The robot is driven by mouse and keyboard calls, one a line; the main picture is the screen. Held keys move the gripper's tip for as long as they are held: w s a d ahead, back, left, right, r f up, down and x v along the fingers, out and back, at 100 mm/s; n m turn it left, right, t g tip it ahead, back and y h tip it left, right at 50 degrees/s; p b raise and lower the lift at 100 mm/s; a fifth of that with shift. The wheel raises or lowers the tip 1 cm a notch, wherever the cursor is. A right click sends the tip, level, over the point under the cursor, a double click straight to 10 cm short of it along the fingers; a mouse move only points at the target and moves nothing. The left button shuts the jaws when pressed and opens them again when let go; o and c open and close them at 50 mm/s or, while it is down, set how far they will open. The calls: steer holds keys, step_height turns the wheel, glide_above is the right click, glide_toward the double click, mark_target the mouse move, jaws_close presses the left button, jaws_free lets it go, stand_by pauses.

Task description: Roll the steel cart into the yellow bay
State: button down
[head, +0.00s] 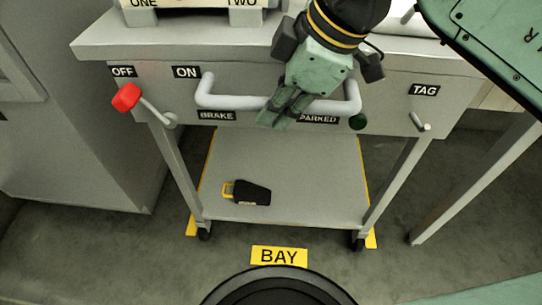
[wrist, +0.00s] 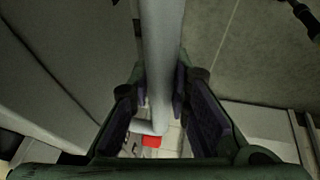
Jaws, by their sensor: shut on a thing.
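The steel cart (head: 130,52) stands in front of me with its push handle (head: 222,102) across its front panel. My gripper (head: 284,112) is shut on the handle, right of its middle; in the wrist view the handle (wrist: 161,50) runs between my gripper's fingers (wrist: 160,105). The red-knobbed brake lever (head: 127,97) points up and left, below the OFF label. The lamp (head: 357,122) by the PARKED label is dark green. Yellow bay lines (head: 191,226) show beside and behind the cart's lower legs. The front wheels stand near the front corner marks, apparently between them.
A yellow BAY sign (head: 279,256) lies on the floor before the cart. A black and yellow item (head: 250,192) lies on the lower shelf. A grey cabinet (head: 75,150) stands close at left, and a table leg (head: 470,180) at right. A small TAG peg (head: 422,126) sticks out.

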steer(key=shift+w, duration=1)
steer(key=shift+w+r, duration=0.1)
steer(key=shift+w, duration=0.05)
steer(key=shift+w, duration=1.4)
steer(key=c, duration=0.8)
jaws_free()
steer(key=shift+s, duration=0.1)
